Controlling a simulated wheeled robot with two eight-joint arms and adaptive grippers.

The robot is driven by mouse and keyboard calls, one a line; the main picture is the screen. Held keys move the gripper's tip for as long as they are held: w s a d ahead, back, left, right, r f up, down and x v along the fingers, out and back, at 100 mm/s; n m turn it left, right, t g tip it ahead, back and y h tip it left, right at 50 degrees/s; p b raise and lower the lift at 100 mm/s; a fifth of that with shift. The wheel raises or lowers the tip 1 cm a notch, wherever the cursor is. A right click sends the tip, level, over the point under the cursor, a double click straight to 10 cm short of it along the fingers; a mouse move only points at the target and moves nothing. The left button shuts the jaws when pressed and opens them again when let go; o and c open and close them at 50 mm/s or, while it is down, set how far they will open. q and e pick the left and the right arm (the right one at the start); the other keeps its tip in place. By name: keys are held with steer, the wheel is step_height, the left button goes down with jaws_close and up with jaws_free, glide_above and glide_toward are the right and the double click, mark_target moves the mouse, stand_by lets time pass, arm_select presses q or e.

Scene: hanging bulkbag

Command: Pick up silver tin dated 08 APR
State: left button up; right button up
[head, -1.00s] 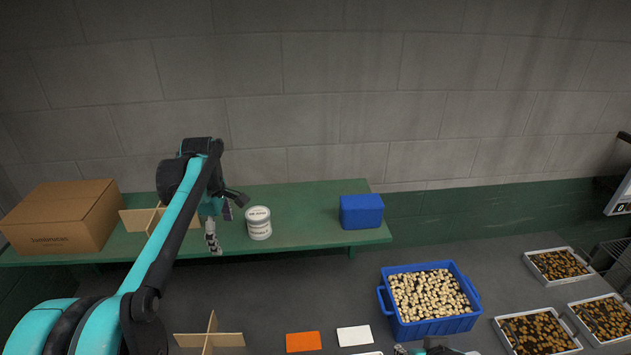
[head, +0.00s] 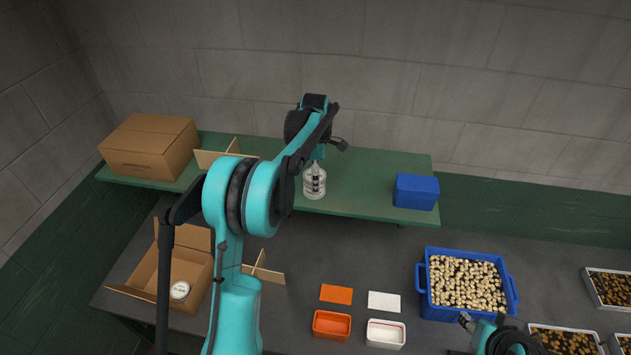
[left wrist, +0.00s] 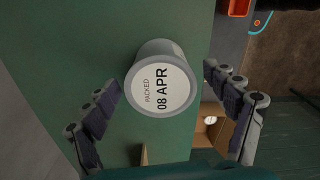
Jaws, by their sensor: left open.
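The silver tin (head: 314,189) stands upright on the green shelf. In the left wrist view its white lid (left wrist: 161,88) reads "PACKED 08 APR". My left gripper (head: 316,170) is over the tin, pointing down and partly covering it in the head view. In the left wrist view the open fingers (left wrist: 160,78) are spread on either side of the tin, with visible gaps, and hold nothing. My right gripper (head: 472,322) is at the lower right, by the blue crate; its jaw opening is not clear.
On the green shelf (head: 375,195) are a closed carton (head: 150,147), a wooden divider (head: 222,155) and a blue box (head: 416,191). Below, an open carton (head: 143,285) holds another white-lidded tin (head: 180,290). The blue crate (head: 423,300) is full of pale pieces. Shelf space right of the tin is clear.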

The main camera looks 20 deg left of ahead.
arm_select(q)
steer(key=shift+a+f, duration=0.15)
steer(key=shift+f, duration=0.1)
steer(key=c, duration=1.4)
steer(key=shift+r, duration=0.1)
